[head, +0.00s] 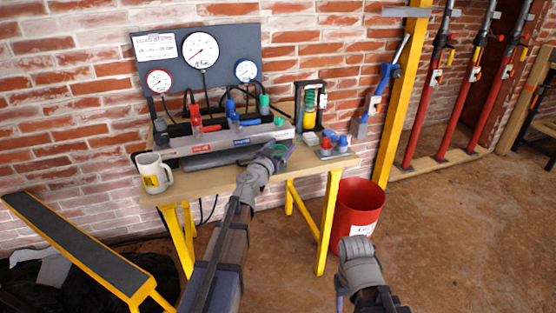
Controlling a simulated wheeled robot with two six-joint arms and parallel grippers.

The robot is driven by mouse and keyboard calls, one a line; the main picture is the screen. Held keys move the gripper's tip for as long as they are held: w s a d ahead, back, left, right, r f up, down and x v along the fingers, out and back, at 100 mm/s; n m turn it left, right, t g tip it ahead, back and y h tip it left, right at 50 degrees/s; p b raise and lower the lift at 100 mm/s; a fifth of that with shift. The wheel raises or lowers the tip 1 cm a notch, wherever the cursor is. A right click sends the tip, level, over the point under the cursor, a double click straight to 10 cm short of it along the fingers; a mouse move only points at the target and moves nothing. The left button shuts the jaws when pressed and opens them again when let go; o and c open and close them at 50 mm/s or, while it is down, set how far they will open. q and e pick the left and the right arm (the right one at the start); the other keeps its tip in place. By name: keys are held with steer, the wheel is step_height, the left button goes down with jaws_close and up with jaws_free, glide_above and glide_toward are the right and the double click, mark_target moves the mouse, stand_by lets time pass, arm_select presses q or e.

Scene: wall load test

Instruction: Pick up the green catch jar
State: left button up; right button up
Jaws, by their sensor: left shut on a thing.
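My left arm reaches in from the bottom of the head view to the table's front right. My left gripper (283,152) is shut at the front edge of the valve bench. I cannot tell whether the jar is clear of the tabletop. My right gripper (341,291) is low at the front right, away from the table, with its fingers mostly hidden behind its wrist.
The wooden table (225,182) on yellow legs holds a white mug (153,174), a valve manifold (220,140) with red, blue and green handles, a black frame (310,105) and a small tray (334,153). A red bucket (357,212) stands right. A yellow beam (85,250) is at left.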

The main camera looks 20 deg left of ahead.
arm_select(q)
step_height(320, 180, up, 10)
steer(key=p, duration=1)
